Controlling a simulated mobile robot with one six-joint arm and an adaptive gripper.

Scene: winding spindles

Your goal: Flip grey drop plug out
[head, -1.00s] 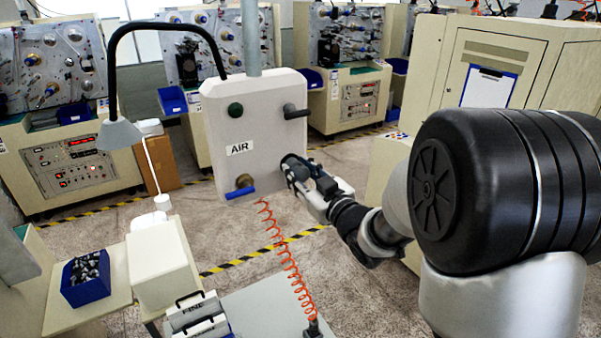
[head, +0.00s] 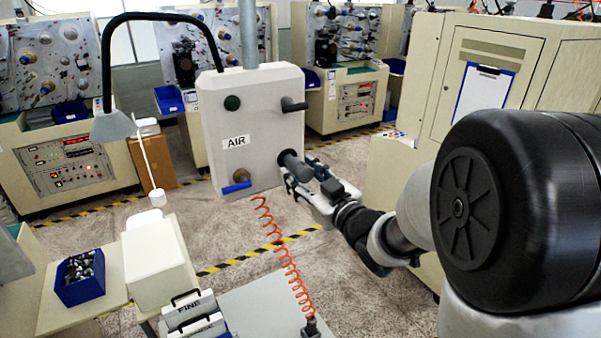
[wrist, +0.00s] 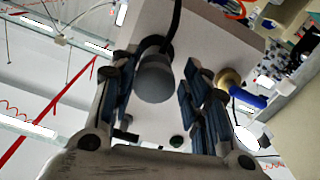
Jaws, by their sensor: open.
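A white box marked AIR (head: 236,115) hangs on a pole. The grey drop plug (head: 294,163) sticks out from the lower right of its front face. In the wrist view the plug (wrist: 155,80) shows as a grey rounded cylinder between the two fingers. My gripper (head: 296,183) is open beside and just below the plug in the head view. In the wrist view my gripper (wrist: 160,97) has its dark, ribbed fingers on either side of the plug, with gaps. I cannot tell whether either finger touches it.
A blue-handled valve (head: 236,187) and a dark lever (head: 293,104) are on the same box. A coiled orange hose (head: 281,255) hangs below. A black-armed lamp (head: 113,125) stands left. A beige cabinet (head: 418,165) stands right.

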